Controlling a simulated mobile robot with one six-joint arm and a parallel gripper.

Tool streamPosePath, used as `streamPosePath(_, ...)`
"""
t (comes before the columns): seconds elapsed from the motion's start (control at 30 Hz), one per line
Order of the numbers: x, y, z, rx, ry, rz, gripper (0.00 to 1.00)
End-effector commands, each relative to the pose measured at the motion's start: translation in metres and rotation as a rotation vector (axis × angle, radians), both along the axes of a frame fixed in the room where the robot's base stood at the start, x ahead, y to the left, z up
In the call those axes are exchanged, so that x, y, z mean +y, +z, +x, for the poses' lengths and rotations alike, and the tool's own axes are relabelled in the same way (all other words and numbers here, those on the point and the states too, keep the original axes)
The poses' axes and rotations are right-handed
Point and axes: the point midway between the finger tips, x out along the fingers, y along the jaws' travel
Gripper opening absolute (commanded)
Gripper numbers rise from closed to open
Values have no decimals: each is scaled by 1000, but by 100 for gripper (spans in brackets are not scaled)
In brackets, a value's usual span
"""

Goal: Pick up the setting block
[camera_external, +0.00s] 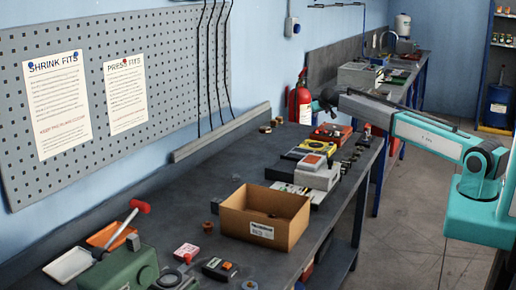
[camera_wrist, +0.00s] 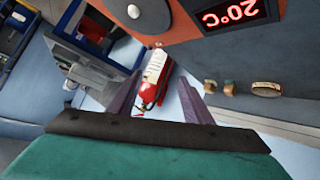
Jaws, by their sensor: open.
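I cannot tell for certain which piece is the setting block. Small brass-brown pieces lie at the back of the bench in the external view, one (camera_external: 265,128) beside another (camera_external: 278,121). In the wrist view, small pieces (camera_wrist: 229,88) stand in a row, with a wider oval one (camera_wrist: 266,89) beside them. My gripper (camera_external: 322,104) is raised above the far part of the bench, by the fire extinguisher in the picture. In the wrist view its two fingers (camera_wrist: 160,80) are spread apart with nothing held between them.
An open cardboard box (camera_external: 262,232) stands mid-bench. Behind it are a grey-white device (camera_external: 318,176), a yellow instrument (camera_external: 306,150) and a red instrument (camera_external: 331,132). A red fire extinguisher (camera_external: 301,102) is by the wall. The bench's back left (camera_external: 215,170) is clear.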

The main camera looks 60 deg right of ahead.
Motion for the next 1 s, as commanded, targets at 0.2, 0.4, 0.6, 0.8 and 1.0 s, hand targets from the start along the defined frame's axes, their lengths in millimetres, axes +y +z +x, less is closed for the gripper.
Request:
streamPosePath(0.2, 110, 3, 48, 48, 67, 120, 45)
streamPosePath(0.4, 215, 2, 77, 111, 132, 228, 45)
streamPosePath(0.6, 325, 5, 92, 189, 208, 330, 45)
streamPosePath(0.8, 438, 11, 94, 283, 292, 427, 45)
streamPosePath(1.0, 552, 20, 80, 392, 384, 514, 45)
